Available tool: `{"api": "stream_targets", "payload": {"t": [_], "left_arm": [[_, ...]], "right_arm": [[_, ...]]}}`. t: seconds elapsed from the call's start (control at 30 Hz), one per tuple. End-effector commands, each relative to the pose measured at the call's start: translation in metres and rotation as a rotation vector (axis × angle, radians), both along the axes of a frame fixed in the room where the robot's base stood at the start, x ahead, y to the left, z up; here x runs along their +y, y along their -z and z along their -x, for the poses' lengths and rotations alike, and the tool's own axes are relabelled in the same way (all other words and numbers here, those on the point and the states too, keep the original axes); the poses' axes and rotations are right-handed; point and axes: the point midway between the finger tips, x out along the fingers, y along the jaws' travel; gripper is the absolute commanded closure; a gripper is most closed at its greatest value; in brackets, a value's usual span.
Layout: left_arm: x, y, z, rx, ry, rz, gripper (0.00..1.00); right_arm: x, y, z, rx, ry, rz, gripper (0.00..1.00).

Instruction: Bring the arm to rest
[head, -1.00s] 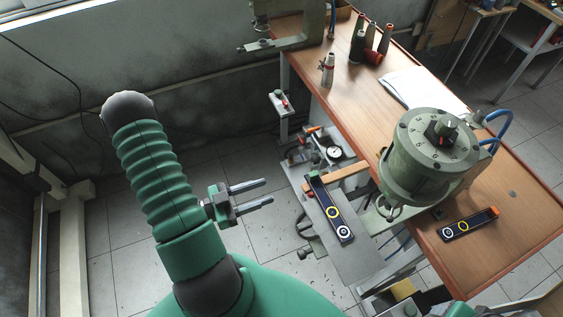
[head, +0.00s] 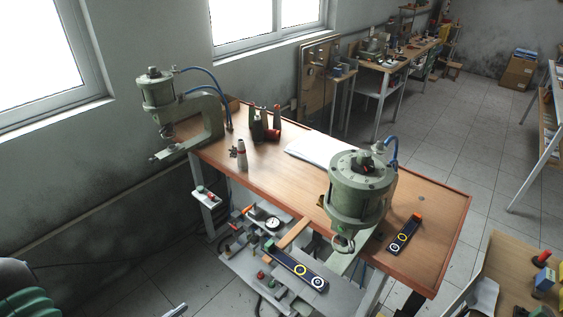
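My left arm shows only as a piece of dark joint and green ribbed sleeve (head: 22,298) in the bottom left corner. A small metal tip of my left gripper (head: 177,311) shows at the bottom edge, over the floor and left of the bench. The rest of that gripper is cut off, so I cannot tell how its fingers stand. It appears apart from the bench. My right gripper is not in view.
A wooden bench (head: 268,178) carries a green press (head: 359,190) at right and another press (head: 158,92) at far left. Bottles, paper and a black strip (head: 404,234) lie on it. A lower shelf (head: 330,296) holds a second strip (head: 297,268).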

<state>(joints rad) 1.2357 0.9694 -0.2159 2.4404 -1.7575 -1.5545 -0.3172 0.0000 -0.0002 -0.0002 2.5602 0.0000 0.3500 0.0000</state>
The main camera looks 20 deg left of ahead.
Motion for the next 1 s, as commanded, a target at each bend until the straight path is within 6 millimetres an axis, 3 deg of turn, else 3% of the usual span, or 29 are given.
{"api": "stream_targets", "payload": {"t": [0.4, 0.53, 0.63, 0.67, 0.77, 0.9, 1.0], "left_arm": [[0.033, 0.045, -0.072, 0.373, -0.047, -0.322, 0.59], [0.041, 0.043, -0.097, 0.522, -0.123, -0.423, 0.59], [0.034, 0.029, -0.115, 0.654, -0.217, -0.471, 0.59], [0.026, 0.023, -0.118, 0.701, -0.248, -0.474, 0.59], [-0.023, -0.001, -0.112, 0.872, -0.347, -0.421, 0.59], [-0.102, -0.021, -0.073, 1.083, -0.380, -0.279, 0.59], [-0.130, -0.026, -0.053, 1.160, -0.369, -0.227, 0.59]], "right_arm": [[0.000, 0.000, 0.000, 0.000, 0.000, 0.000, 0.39], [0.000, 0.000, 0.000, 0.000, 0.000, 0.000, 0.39], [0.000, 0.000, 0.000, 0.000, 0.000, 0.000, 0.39], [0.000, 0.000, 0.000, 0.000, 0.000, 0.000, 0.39], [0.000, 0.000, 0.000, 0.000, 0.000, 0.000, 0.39], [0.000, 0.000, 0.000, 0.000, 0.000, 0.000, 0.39], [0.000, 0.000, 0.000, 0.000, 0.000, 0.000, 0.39]]}}
